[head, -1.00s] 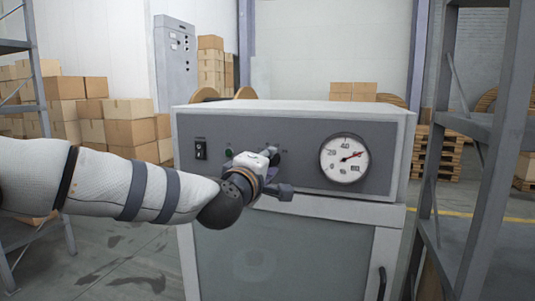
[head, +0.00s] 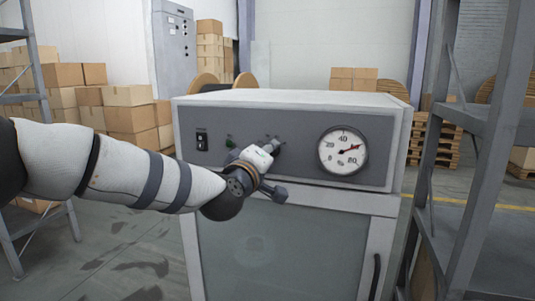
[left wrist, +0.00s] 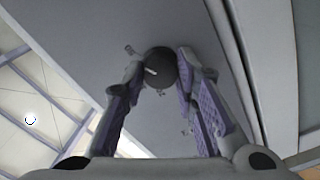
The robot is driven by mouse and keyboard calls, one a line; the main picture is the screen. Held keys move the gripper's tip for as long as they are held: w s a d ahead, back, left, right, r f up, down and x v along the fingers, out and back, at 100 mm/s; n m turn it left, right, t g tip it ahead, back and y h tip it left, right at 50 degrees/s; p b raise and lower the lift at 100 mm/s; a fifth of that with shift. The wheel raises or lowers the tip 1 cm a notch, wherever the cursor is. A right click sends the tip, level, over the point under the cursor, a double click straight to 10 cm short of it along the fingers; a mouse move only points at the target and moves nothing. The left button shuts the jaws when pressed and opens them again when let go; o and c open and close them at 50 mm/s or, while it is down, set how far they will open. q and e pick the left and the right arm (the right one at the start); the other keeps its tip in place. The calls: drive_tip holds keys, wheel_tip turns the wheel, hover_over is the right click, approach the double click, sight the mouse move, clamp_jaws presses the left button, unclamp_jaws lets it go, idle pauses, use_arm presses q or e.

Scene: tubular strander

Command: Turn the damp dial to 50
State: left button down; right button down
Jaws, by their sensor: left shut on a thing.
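The damp dial is a round black knob (left wrist: 160,66) with a white mark, on the grey panel in the left wrist view. My left gripper (left wrist: 165,72) is shut on it, with one finger on each side. In the head view my left gripper (head: 274,146) is at the panel of the grey cabinet (head: 300,202), and hand and fingers hide most of the knob. My right gripper is not in view.
A black switch (head: 202,139) and a small green button (head: 230,141) are on the panel left of my gripper. A grey metal rack (head: 475,150) stands close on the right. Cardboard boxes (head: 130,118) are stacked at the left.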

use_arm(q)
drive_tip(key=shift+a, duration=0.1)
drive_tip(key=c, duration=1.3)
unclamp_jaws()
